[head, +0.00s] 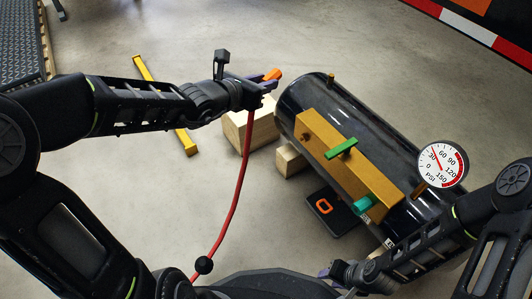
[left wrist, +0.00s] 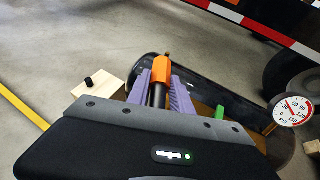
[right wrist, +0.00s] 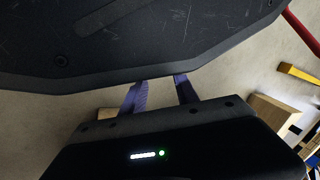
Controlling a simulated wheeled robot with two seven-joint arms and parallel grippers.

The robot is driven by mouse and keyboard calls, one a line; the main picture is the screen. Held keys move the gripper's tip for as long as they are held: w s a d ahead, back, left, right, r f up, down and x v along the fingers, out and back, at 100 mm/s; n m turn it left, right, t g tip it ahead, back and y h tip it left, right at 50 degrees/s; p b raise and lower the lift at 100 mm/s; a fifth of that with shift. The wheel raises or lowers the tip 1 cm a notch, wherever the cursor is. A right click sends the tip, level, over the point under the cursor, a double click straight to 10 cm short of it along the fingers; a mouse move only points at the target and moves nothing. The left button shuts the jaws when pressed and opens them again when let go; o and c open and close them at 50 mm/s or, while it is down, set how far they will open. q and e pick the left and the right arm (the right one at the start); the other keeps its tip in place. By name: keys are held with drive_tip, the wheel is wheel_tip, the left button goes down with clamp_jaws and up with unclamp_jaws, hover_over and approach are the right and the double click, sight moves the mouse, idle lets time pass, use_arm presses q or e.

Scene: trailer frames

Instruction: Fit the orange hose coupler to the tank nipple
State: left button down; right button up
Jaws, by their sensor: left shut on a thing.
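The orange hose coupler (head: 272,74) is held between the purple fingers of my left gripper (head: 266,81), with the red hose (head: 240,165) hanging from it. The left wrist view shows the coupler (left wrist: 160,70) pointing away between the fingers (left wrist: 165,92). The black tank (head: 385,140) lies on its side, right of the coupler. A small brass fitting (head: 331,79) stands up at its far end, apart from the coupler; I cannot tell for certain that it is the nipple. My right gripper (head: 336,272) is low at the front; in the right wrist view its fingers (right wrist: 160,92) are apart and empty.
The tank carries a yellow manifold (head: 325,150) with a green handle (head: 342,148), a teal fitting (head: 363,204) and a pressure gauge (head: 442,165). Wooden blocks (head: 250,130) and a yellow bar (head: 165,105) lie left of it.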

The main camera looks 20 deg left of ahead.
use_arm(q)
drive_tip(key=shift+w+a+f, duration=0.15)
drive_tip(key=shift+w+f, duration=0.05)
drive_tip(key=s+f+g+h+p, duration=0.1)
drive_tip(key=f+g+h+p, duration=0.1)
drive_tip(key=f, duration=1)
drive_tip(key=s+d+f+m+g+h+p, duration=0.1)
drive_tip(key=f+h+p, duration=0.3)
drive_tip(key=f, duration=0.8)
drive_tip(key=shift+s+d+m+g+p, duration=0.3)
drive_tip(key=shift+s+g+p, duration=0.2)
drive_tip(key=shift+s+p, duration=0.35)
drive_tip(key=shift+f, duration=0.1)
drive_tip(key=shift+a, duration=0.1)
drive_tip(key=w+d+b, duration=0.1)
drive_tip(key=w+d, duration=0.3)
drive_tip(key=w, duration=0.1)
drive_tip(key=shift+d, duration=0.15)
drive_tip(key=shift+w, duration=0.1)
